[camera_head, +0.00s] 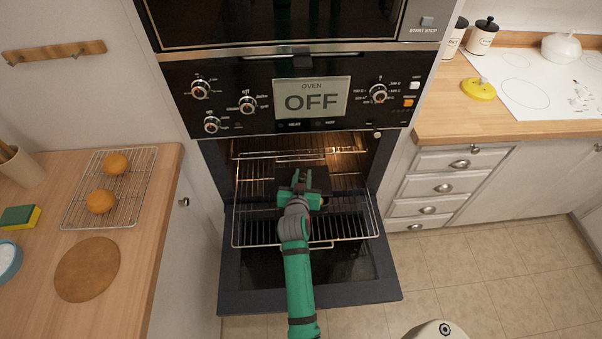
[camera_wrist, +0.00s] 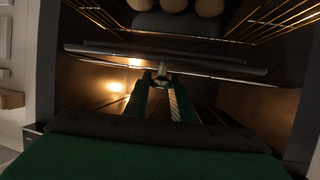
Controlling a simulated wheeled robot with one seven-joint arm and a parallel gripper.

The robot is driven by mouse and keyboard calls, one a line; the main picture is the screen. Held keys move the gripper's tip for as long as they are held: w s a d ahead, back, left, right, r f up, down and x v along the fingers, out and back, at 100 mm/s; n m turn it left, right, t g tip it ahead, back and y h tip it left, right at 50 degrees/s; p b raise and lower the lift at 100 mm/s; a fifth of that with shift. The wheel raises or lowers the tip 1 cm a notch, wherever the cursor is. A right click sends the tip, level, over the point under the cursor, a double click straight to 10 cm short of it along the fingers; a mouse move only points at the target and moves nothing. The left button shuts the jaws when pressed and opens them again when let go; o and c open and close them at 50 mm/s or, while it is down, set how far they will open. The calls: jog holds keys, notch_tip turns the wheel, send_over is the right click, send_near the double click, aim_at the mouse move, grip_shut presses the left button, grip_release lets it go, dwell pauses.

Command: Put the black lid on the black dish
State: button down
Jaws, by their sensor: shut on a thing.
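My gripper (camera_head: 300,184) is inside the open oven's mouth, over the wire rack. In the wrist view its fingers (camera_wrist: 162,82) are shut on a small knob of the black lid (camera_wrist: 215,66), which shows nearly edge-on as a long dark strip. Beyond the lid, the black dish (camera_wrist: 142,20) is cut by the frame's top edge and holds several round pale things. The lid and dish look apart there. In the head view a dark flat shape lies around my gripper, and I cannot tell lid from dish.
The oven door (camera_head: 260,290) hangs open below the pulled-out wire rack (camera_head: 350,238). The control panel (camera_head: 345,100) is just above the opening. A left counter (camera_head: 130,270) holds a cooling rack (camera_head: 130,180) with two orange round items. A right counter (camera_head: 455,125) stands beside the oven.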

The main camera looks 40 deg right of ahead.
jog(key=shift+f, duration=2.6)
jog(key=c, duration=1.4)
grip_release()
jog(key=shift+f, duration=0.1)
jog(key=shift+c, duration=0.2)
jog(key=shift+s, duration=0.1)
jog(key=v, duration=1)
jog(key=shift+s+a, duration=0.2)
jog(key=shift+a, duration=0.05)
